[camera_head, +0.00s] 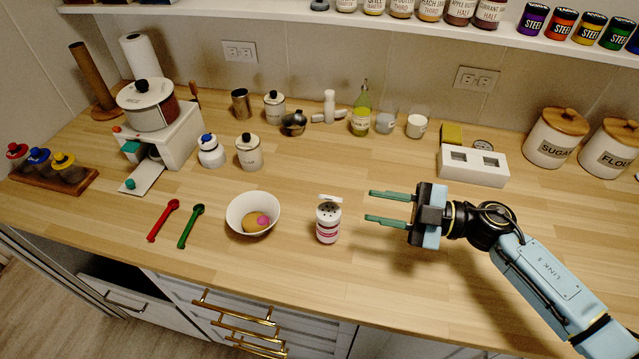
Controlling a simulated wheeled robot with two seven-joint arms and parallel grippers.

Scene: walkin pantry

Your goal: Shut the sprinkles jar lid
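The sprinkles jar (327,225) is a small white jar with pink bands, standing upright on the wooden counter near the front middle. Its shaker top with dark holes shows, and its white lid flap (329,199) is raised at the back of the top. My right gripper (369,206) is to the right of the jar, open and empty, its two green fingers pointing left toward it. The fingertips are apart from the jar. My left gripper is not in view.
A white bowl (253,213) with food in it stands left of the jar, with green (190,226) and red (162,220) spoons beyond it. A white block with square openings (473,165) stands behind my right gripper. The counter (420,280) in front is clear.

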